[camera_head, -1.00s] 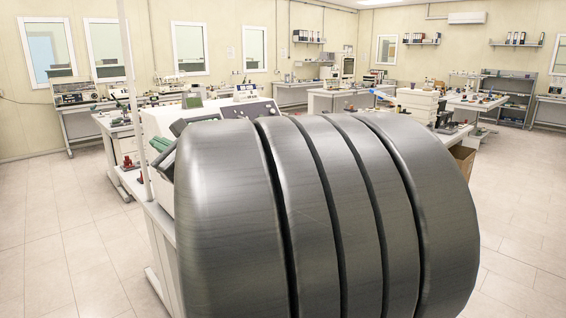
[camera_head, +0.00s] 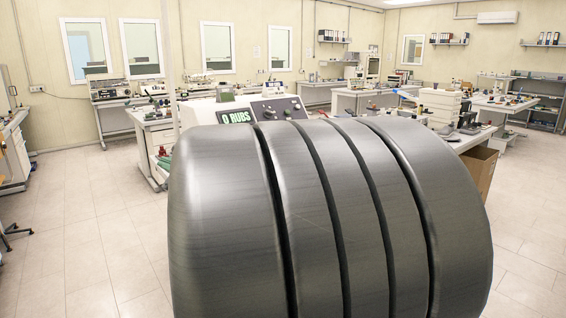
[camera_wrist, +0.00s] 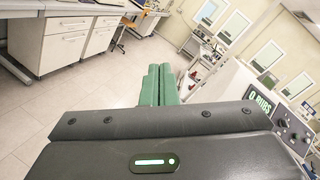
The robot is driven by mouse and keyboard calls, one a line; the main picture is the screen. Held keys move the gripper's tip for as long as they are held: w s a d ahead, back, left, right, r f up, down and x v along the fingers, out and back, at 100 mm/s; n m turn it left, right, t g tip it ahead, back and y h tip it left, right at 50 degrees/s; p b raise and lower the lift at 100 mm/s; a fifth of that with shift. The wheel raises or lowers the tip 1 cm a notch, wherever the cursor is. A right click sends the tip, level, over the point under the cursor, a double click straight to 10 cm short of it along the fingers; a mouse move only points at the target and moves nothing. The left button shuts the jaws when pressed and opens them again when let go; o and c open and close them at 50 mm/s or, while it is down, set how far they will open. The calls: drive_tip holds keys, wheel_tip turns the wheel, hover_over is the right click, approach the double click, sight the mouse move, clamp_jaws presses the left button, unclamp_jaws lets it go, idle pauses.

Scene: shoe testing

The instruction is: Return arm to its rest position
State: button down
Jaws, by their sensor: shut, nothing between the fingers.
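My gripper (camera_wrist: 160,84) shows in the wrist view as two green fingers side by side, pressed together and empty. They point out over the pale tiled floor. A large dark grey ribbed part of my own arm fills the lower middle of the head view and hides what lies behind it.
A white machine (camera_head: 240,108) with a display reading "0 RUBS" (camera_head: 238,116) stands just beyond my arm; it also shows at the right of the wrist view (camera_wrist: 245,85). Workbenches line the walls. A cardboard box (camera_head: 480,170) is at right. Open floor (camera_head: 90,230) lies at left.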

wheel_tip(320, 180, down, 6)
drive_tip(key=s+d+n+g+h, duration=0.1)
drive_tip(key=s+d+n, duration=0.1)
drive_tip(key=shift+d+r+h, duration=0.15)
drive_tip(key=shift+d+h, duration=0.05)
drive_tip(key=shift+h, duration=0.1)
drive_tip(key=shift+r, duration=0.1)
